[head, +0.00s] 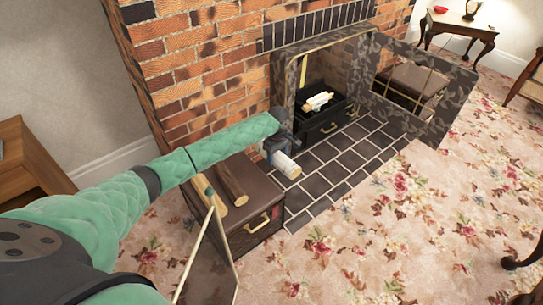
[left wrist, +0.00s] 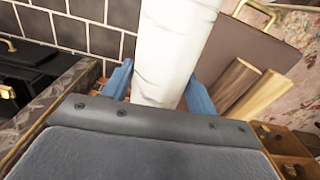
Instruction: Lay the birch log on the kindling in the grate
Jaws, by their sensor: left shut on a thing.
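The birch log (head: 287,166) is white and is held in my left gripper (head: 272,146), over the tiled hearth in front of the fireplace opening. In the left wrist view the log (left wrist: 168,45) runs up between the two blue fingers of the gripper (left wrist: 158,88), which is shut on it. The pale kindling (head: 318,101) lies in the black grate (head: 322,128) inside the opening, further back and right of the log. Log and kindling are apart. The left wrist view shows a dark part with a brass handle, perhaps the grate (left wrist: 22,75), at its left edge. My right gripper is not in view.
A patterned door (head: 452,84) stands open right of the opening. A dark box (head: 275,208) with a brass handle carries brown logs (head: 232,182), below my left forearm. A brass-edged panel (head: 212,265) stands in front of it. The tiled hearth (head: 335,160) is clear on the right.

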